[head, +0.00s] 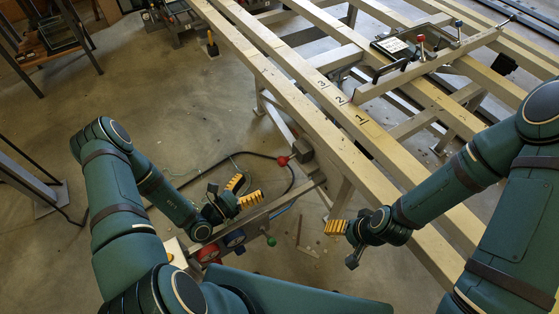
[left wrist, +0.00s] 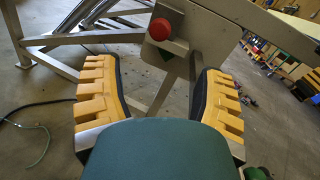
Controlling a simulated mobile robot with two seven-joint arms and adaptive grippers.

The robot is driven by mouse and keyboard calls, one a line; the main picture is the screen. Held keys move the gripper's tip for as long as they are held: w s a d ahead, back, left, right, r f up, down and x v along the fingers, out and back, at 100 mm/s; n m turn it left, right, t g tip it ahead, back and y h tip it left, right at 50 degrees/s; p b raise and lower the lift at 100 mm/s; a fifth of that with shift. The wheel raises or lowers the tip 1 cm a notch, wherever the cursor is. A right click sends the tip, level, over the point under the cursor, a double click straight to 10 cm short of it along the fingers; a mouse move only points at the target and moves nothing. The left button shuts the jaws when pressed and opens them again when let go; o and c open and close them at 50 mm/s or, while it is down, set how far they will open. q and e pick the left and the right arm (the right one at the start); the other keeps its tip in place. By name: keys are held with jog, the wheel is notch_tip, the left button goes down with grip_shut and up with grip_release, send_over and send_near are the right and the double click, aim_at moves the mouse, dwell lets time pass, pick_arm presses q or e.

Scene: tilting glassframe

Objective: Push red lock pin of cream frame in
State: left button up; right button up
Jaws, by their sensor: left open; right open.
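The red lock pin (head: 283,160) has a round red knob and sits at a grey metal bracket on the near side of the cream frame (head: 300,100). In the left wrist view the red knob (left wrist: 159,29) is at top centre, ahead of and between the yellow finger pads, apart from them. How far the pin sticks out is unclear. My left gripper (head: 243,191) is open and empty, to the lower left of the pin. My right gripper (head: 344,238) is open and empty, near the frame's near beam.
A clamp lever (head: 392,71) and other knobs sit on the frame at upper right. A green knob (head: 271,241) is below my left gripper. Concrete floor (head: 140,70) is open at left.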

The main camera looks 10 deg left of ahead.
aim_at(283, 162)
pick_arm(q)
jog(key=b+x, duration=0.2)
jog(key=x, duration=1.1)
jog(key=shift+w+d, duration=0.25)
jog(key=shift+w, duration=0.1)
jog(key=shift+o, duration=0.2)
grip_shut()
jog(key=shift+d, duration=0.1)
